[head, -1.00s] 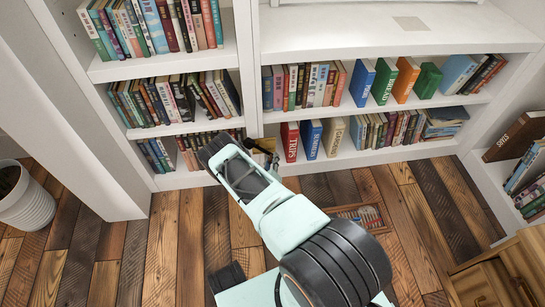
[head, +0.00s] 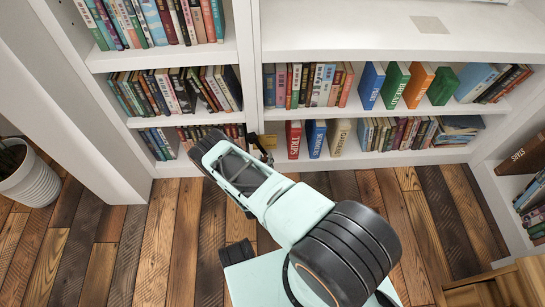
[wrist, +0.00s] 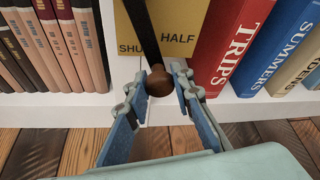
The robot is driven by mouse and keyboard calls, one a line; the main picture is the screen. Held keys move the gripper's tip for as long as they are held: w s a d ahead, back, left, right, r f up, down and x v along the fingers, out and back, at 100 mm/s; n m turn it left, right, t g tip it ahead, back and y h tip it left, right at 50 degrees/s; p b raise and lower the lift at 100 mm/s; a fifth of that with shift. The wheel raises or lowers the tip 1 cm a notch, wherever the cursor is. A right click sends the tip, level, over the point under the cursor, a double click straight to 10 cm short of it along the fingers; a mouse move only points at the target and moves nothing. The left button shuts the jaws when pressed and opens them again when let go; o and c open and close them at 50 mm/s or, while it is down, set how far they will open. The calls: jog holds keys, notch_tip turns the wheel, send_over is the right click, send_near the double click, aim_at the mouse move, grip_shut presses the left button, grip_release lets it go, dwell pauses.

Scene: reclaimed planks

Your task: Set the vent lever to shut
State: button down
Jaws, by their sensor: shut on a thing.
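The vent lever has a dark shaft (wrist: 143,30) ending in a round brown knob (wrist: 159,83). It hangs down, tilted slightly to the right, in front of a yellow plate (wrist: 178,22) in the wrist view. The plate reads "SHU" left of the shaft, its last letter hidden, and "HALF" to the right. The shaft crosses between the two words. My gripper (wrist: 160,78) is shut on the knob, one blue finger on each side. In the head view my gripper (head: 262,155) is at the shelf's lower front, and the lever is too small to make out.
A red "TRIPS" book (wrist: 228,45) stands close to the right of the plate. Pale brown books (wrist: 60,50) stand to the left. The white shelf (head: 350,158) edges the plank floor (head: 120,240).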

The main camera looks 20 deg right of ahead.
jog(key=shift+w+a+f+m+y+p, duration=0.1)
jog(key=shift+w+a+m+y+p, duration=0.3)
jog(key=shift+a+m, duration=0.35)
jog(key=shift+w+a+f+m+y+p, duration=0.1)
jog(key=shift+w+a+m+y+p, duration=0.05)
jog(key=shift+a+m+y, duration=0.45)
jog(key=shift+a+t, duration=0.2)
jog(key=shift+t, duration=0.1)
jog(key=c, duration=1.7)
grip_release()
notch_tip(320, 180, up, 10)
